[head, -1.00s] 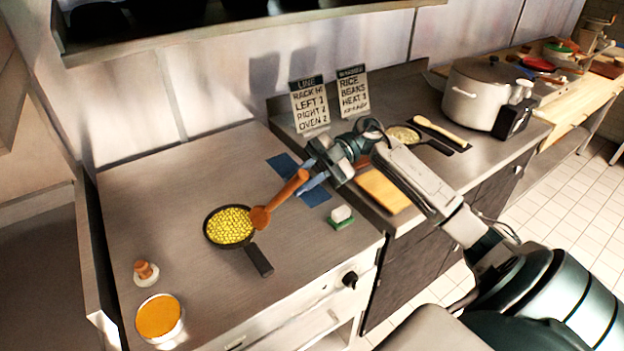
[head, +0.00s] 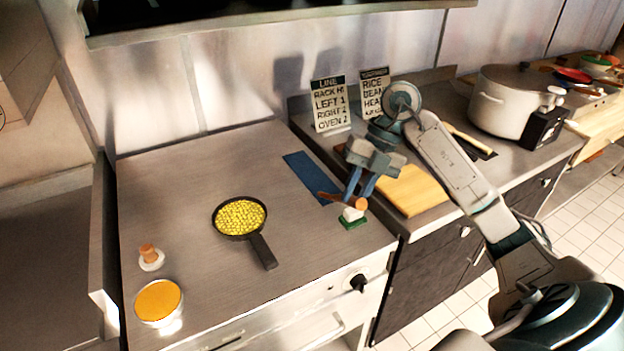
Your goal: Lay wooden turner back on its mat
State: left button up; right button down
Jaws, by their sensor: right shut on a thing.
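The wooden turner (head: 330,197) is a brown tool held across the fingers of my right gripper (head: 358,197). That gripper is shut on it and points down. The turner's reddish end shows just right of the fingers, and its other end reaches left over the edge of the blue mat (head: 307,174). The mat lies flat on the steel counter, with its right part close to or under the gripper. I cannot tell whether the turner touches the mat. My left gripper is not in view.
A black pan (head: 240,219) of yellow kernels stands left of the mat. A green-based sponge or brush (head: 352,219) is just below the gripper. A wooden board (head: 412,191) lies to the right. An orange-filled bowl (head: 158,302) and a stopper-like item (head: 150,257) stand front left.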

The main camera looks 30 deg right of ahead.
jog(key=d+n+t+h+b, duration=0.1)
jog(key=d+h, duration=0.1)
jog(key=s+d+n+t+h, duration=0.1)
jog(key=n+t+h, duration=0.1)
jog(key=d+r+n+t+h+b, duration=0.1)
jog(key=d, duration=0.1)
jog(key=shift+s+d+n+h+b, duration=0.3)
jog(key=shift+n+h+b, duration=0.05)
jog(key=shift+n+h, duration=0.05)
jog(key=shift+d+t, duration=0.15)
jog(key=shift+t, duration=0.15)
jog(key=shift+r, duration=0.1)
